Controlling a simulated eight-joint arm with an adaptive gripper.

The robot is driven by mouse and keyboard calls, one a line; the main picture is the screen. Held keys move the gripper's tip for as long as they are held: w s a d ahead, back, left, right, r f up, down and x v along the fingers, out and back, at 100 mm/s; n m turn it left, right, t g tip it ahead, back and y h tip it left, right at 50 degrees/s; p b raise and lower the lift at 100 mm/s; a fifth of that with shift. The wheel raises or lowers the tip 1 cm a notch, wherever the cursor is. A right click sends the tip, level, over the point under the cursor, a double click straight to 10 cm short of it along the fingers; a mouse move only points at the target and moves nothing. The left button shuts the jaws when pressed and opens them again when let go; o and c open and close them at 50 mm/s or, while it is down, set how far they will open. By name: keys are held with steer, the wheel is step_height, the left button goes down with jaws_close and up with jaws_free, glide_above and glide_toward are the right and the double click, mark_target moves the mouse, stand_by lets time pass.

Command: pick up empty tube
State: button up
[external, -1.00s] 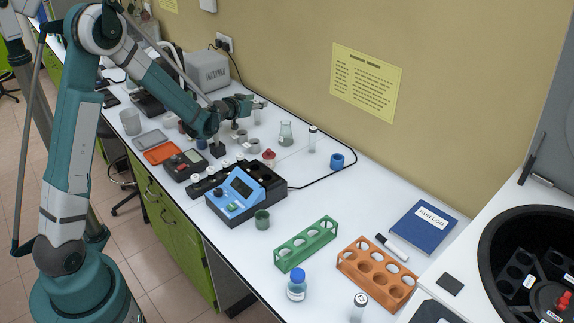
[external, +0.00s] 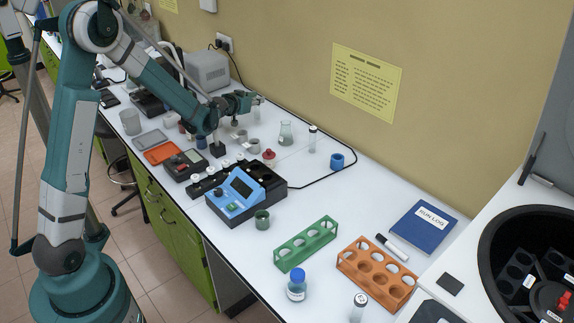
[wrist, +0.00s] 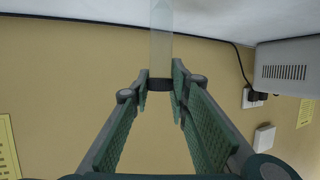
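The tube (external: 257,113) is a clear, pale upright cylinder with nothing visible inside, in the back part of the bench near the wall. In the wrist view the tube (wrist: 161,45) has a dark cap (wrist: 160,84) and appears upside down. My gripper (external: 255,99) is at the tube's upper end. In the wrist view the fingertips of my gripper (wrist: 160,82) lie close against both sides of the cap. Whether the tube's lower end touches the bench is hard to tell.
A conical flask (external: 286,133) and a capped tube (external: 312,139) stand to the right. Small cups (external: 254,146) stand in front of my gripper. A grey box (external: 208,71) is behind left. A green rack (external: 306,244) and an orange rack (external: 376,274) are at the front right.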

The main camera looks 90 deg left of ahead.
step_height(320, 180, up, 8)
steer(key=shift+r+p, duration=0.2)
steer(key=shift+p, duration=0.6)
stand_by(0.3)
